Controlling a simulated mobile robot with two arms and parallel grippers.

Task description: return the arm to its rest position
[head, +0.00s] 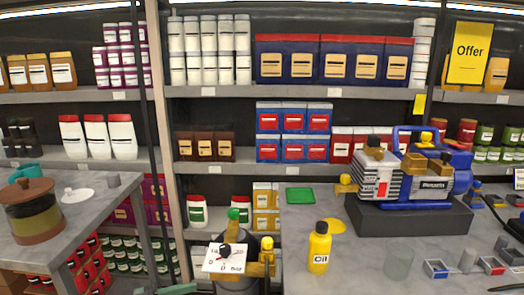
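The vacuum pump (433,187) is blue and silver with brass-coloured and black fittings. It sits on a dark plinth (415,215) on the grey workbench at right. A yellow oil bottle (319,247) stands upright on the bench, next to a yellow patch. I see neither of my grippers in the head view, so what they hold is hidden.
A pot with a brown lid (30,192) and a white lid-like disc (78,195) are on the left table. Stocked shelves (290,94) line the back. A gap separates the tables.

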